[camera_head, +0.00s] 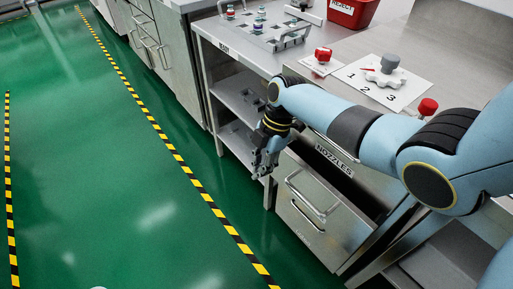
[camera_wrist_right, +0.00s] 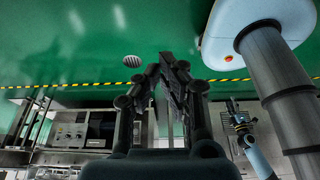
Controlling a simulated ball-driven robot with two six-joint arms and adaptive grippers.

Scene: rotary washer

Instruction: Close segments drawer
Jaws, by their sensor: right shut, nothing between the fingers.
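A steel drawer (camera_head: 322,222) with a bar handle (camera_head: 308,201) stands pulled out below the counter at the right of the head view. Its dark inside shows behind the front, and no label on it can be read. A NOZZLES label (camera_head: 334,161) is on the steel front above it. My right gripper (camera_head: 262,172) is shut and empty, just left of the open drawer and apart from its handle. The right wrist view shows its fingers (camera_wrist_right: 173,58) together. My left gripper (camera_wrist_right: 235,106) appears small in that view, its jaws too small to judge.
The counter holds a rack with vials (camera_head: 262,32), a red REJECT bin (camera_head: 352,10), a red knob (camera_head: 322,56) and a numbered dial plate (camera_head: 384,82). Open shelves (camera_head: 240,92) stand left of the drawer. The green floor (camera_head: 95,180) is clear.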

